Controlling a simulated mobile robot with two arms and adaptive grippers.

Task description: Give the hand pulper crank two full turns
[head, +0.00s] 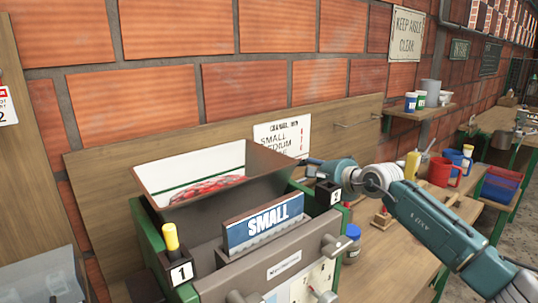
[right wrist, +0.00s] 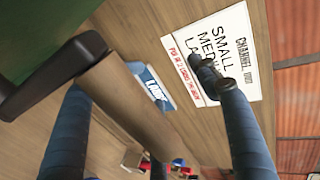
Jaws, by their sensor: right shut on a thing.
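My right gripper (head: 318,164) is beside the hopper's right side in the head view. In the right wrist view its two dark blue fingers stand on either side of a wooden bar, which looks like the crank grip (right wrist: 132,112). A black curved arm, apparently the crank arm (right wrist: 50,78), joins near its end. The gripper is shut on this grip. The crank is mostly hidden in the head view. My left gripper is out of view.
A white notice (head: 282,136) hangs on the back board.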

